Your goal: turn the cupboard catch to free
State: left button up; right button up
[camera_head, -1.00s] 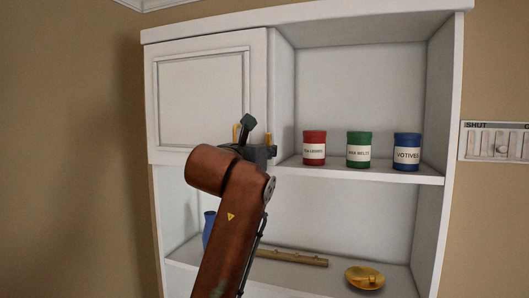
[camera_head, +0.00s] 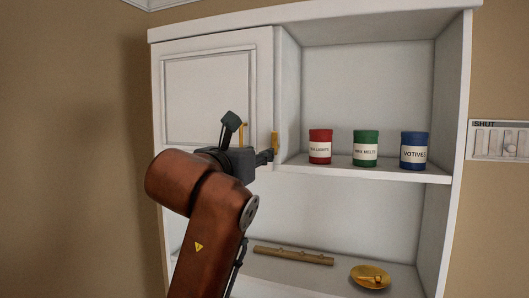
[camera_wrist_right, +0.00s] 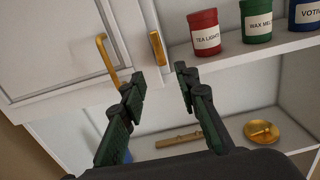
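The white cupboard door (camera_head: 210,98) is closed at the upper left of the shelf unit. Its catch, a brass bar (camera_head: 275,142), stands upright at the door's right edge. It also shows in the right wrist view (camera_wrist_right: 158,48), above the gap between my fingertips. A brass pull handle (camera_head: 242,133) is on the door, left of the catch; it shows in the right wrist view (camera_wrist_right: 106,60) too. My right gripper (camera_head: 249,139) is open and empty in front of the door's lower right corner. In the wrist view its fingertips (camera_wrist_right: 159,75) appear apart from the catch. My left gripper is out of view.
Red (camera_head: 320,146), green (camera_head: 365,148) and blue (camera_head: 414,150) labelled tins stand on the open shelf to the right. A brass rail (camera_head: 293,256) and brass dish (camera_head: 370,276) lie on the lower shelf. A panel marked SHUT (camera_head: 500,140) hangs on the right wall.

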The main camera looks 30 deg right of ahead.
jog(key=shift+v, duration=1.2)
jog(key=shift+d, duration=0.1)
